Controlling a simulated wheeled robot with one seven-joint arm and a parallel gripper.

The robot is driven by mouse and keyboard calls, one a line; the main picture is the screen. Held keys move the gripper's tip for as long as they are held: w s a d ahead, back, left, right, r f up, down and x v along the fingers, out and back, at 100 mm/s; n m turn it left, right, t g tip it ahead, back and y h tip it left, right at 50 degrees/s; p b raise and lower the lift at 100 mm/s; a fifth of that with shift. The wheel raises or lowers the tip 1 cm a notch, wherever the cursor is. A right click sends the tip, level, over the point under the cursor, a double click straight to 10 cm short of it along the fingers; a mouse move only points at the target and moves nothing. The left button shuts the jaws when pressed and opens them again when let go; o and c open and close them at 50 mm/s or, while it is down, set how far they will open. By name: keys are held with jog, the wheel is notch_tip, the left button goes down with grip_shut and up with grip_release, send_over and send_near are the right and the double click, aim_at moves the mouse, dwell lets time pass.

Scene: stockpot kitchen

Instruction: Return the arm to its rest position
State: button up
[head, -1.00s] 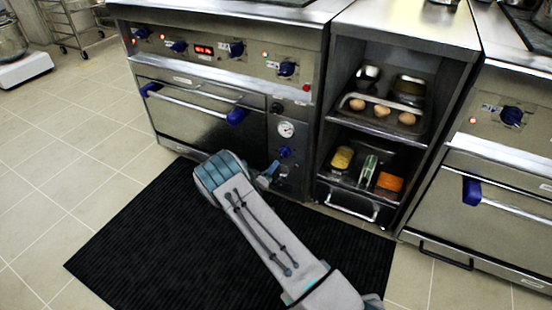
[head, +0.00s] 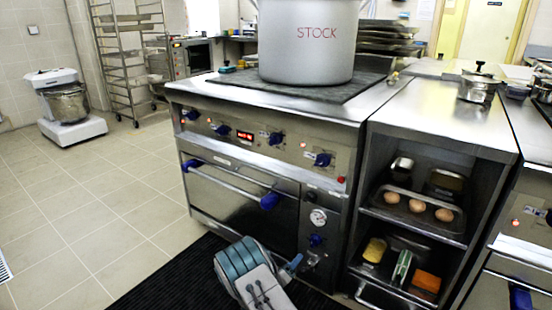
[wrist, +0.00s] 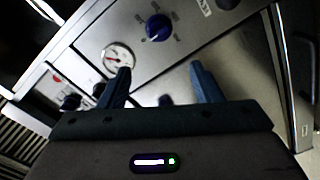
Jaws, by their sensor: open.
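My gripper (wrist: 160,88) shows in the wrist view with its two blue fingers apart and nothing between them. It faces the front panel of the stove (head: 270,150), with a round gauge (wrist: 117,57) by the left finger and a blue knob (wrist: 158,27) beyond the fingertips. In the head view my arm rises from the bottom edge in front of the stove. A blue part of the gripper's end (head: 291,264) shows beside the arm, near the lower knob and gauge (head: 318,217). Most of the gripper is hidden behind the arm there.
A large stockpot (head: 308,42) marked STOCK stands on the stove top. An open shelf unit (head: 440,110) on the right holds a tray of eggs (head: 418,205) and sponges. A black mat (head: 160,280) lies below. Tiled floor at left is clear, with a mixer (head: 68,104) farther back.

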notch_tip(320, 180, up, 34)
jog(key=a+m+g+y+p, duration=0.1)
jog(key=m+g+y+p, duration=0.25)
jog(key=y+p, duration=0.85)
jog(key=s+r+g+p, duration=0.2)
jog(key=s+r+p, duration=0.7)
jog(key=r, duration=0.5)
jog(key=s+d+r+g+p, duration=0.2)
jog(key=s+r, duration=0.4)
jog(key=s, duration=0.3)
jog(key=s+d+r+m+g+h+p, duration=0.1)
jog(key=s+d+r+p, duration=0.3)
jog(key=s, duration=0.6)
jog(key=s+d+r+g+h+p, duration=0.1)
jog(key=s+d+r+g+p, duration=0.2)
jog(key=s+r+p, duration=0.3)
jog(key=s+r, duration=0.1)
jog(key=s, duration=0.2)
jog(key=shift+s+r, duration=0.3)
jog(key=shift+r, duration=0.1)
